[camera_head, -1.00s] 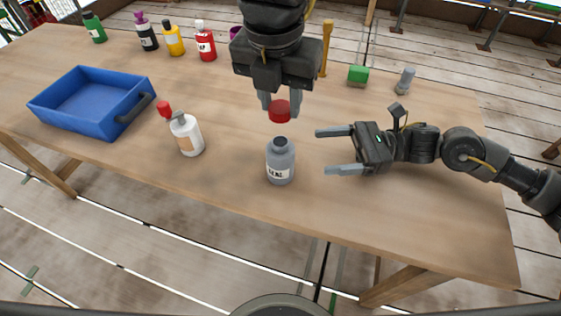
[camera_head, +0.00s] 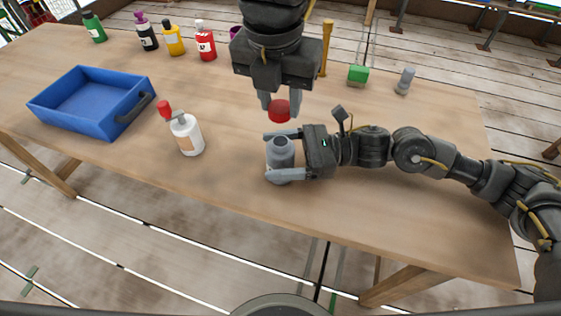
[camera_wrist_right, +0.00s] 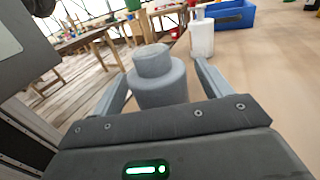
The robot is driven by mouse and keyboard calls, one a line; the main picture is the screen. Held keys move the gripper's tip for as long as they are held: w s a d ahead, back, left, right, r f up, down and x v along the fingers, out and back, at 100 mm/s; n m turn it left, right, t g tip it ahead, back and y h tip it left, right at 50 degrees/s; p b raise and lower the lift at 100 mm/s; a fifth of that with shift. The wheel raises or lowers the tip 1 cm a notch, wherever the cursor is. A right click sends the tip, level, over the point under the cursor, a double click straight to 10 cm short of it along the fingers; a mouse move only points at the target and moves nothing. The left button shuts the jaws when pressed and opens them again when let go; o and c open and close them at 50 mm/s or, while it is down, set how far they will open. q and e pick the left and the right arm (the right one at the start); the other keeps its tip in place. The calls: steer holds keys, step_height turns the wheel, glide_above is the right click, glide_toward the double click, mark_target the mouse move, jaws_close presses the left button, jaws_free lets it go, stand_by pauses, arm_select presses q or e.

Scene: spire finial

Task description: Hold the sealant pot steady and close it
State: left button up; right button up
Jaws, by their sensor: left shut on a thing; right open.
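The grey sealant pot (camera_head: 279,153) stands upright on the table, its neck uncovered. My right gripper (camera_head: 272,156) is open, with one finger on each side of the pot; the pot also shows between the fingers in the right wrist view (camera_wrist_right: 160,80). I cannot tell whether the fingers touch it. My left gripper (camera_head: 280,104) is shut on a red cap (camera_head: 279,112) and holds it above the pot, apart from it. The pot's label is hidden by the right gripper's near finger.
A white bottle with a red top (camera_head: 186,134) stands left of the pot. A blue tray (camera_head: 84,119) lies farther left. Several coloured bottles line the back, including a red one (camera_head: 206,45). A green block (camera_head: 357,75) and a small grey item (camera_head: 404,80) are back right.

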steer(key=c, duration=1.5)
arm_select(q)
glide_above(281, 140)
steer(key=shift+s+f, duration=0.15)
steer(key=shift+f, duration=2.3)
steer(key=shift+f, duration=0.15)
steer(key=shift+f, duration=0.8)
steer(key=shift+f, duration=0.5)
